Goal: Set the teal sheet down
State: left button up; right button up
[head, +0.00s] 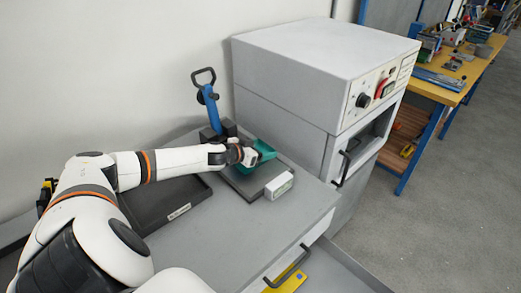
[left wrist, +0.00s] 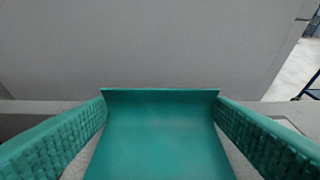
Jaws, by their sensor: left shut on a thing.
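The teal sheet (head: 266,150) shows in the head view at the end of my left arm, over a grey plate on the bench. It looks curved, and my gripper hides part of it. In the left wrist view the teal sheet (left wrist: 160,135) fills the space between the two textured teal fingers and curls up at its far edge. My left gripper (head: 250,156) is shut on the sheet. I cannot tell whether the sheet touches the plate below. My right gripper is not in view.
A grey plate (head: 245,186) lies under the sheet, with a small white box (head: 279,186) at its front corner. A blue-handled lever press (head: 209,105) stands behind. A dark tray (head: 165,207) is to the left. A large grey oven (head: 300,90) stands to the right.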

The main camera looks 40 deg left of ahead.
pick_arm(q)
jog(key=shift+f, duration=0.1)
jog(key=o, duration=1)
jog(key=shift+c, duration=0.2)
